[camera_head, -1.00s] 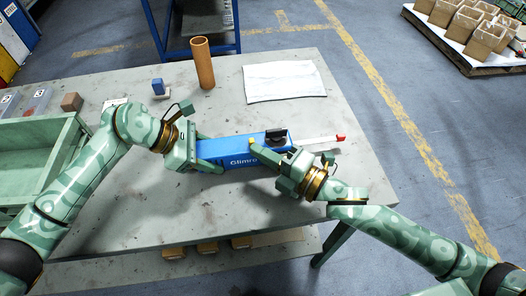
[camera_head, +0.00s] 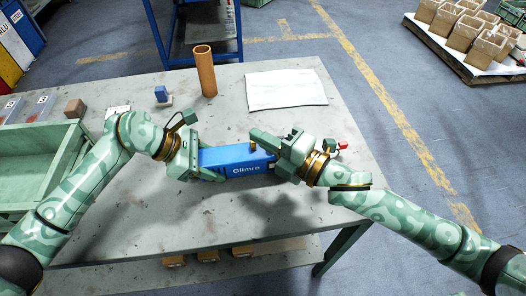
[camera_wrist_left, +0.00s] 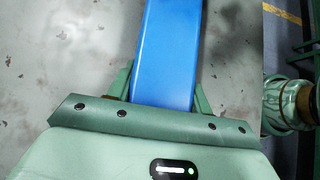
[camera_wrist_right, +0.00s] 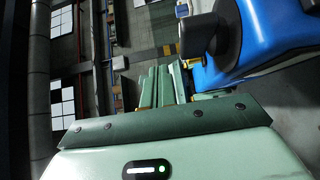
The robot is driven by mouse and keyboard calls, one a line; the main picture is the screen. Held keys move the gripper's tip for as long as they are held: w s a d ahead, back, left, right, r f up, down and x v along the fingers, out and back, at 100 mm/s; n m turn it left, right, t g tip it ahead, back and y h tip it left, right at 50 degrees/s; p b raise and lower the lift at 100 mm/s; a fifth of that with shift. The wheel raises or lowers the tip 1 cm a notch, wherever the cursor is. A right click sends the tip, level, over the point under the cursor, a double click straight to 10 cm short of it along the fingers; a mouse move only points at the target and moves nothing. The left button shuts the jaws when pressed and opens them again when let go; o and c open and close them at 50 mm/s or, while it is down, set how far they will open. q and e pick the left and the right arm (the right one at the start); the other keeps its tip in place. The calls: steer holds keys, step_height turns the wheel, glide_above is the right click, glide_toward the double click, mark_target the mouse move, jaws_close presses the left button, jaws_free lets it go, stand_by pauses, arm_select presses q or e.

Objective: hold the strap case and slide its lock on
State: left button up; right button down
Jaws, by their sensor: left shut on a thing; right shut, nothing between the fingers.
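The blue strap case (camera_head: 238,160), marked with white lettering, lies across the table's middle. My left gripper (camera_head: 208,170) is shut on its left end; the left wrist view shows the blue case (camera_wrist_left: 168,55) between the fingers. In the right wrist view, the shut fingers (camera_wrist_right: 165,84) are beside the case (camera_wrist_right: 262,40) and a black knob-like part (camera_wrist_right: 208,36). Whether they touch is unclear. A red tip (camera_head: 343,145) shows right of my right gripper.
A brown tube (camera_head: 205,70) and a white sheet (camera_head: 286,89) are at the back of the table. A small blue block (camera_head: 161,93) stands left of the tube. A green tray (camera_head: 35,165) is at left. The table's front middle is clear.

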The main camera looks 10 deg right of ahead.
arm_select(q)
steer(key=shift+w, duration=0.1)
steer(key=o, duration=1.3)
steer(key=shift+a, duration=0.1)
arm_select(e)
step_height(320, 180, up, 6)
steer(key=shift+s+f, duration=0.1)
arm_select(q)
steer(key=v, duration=1.2)
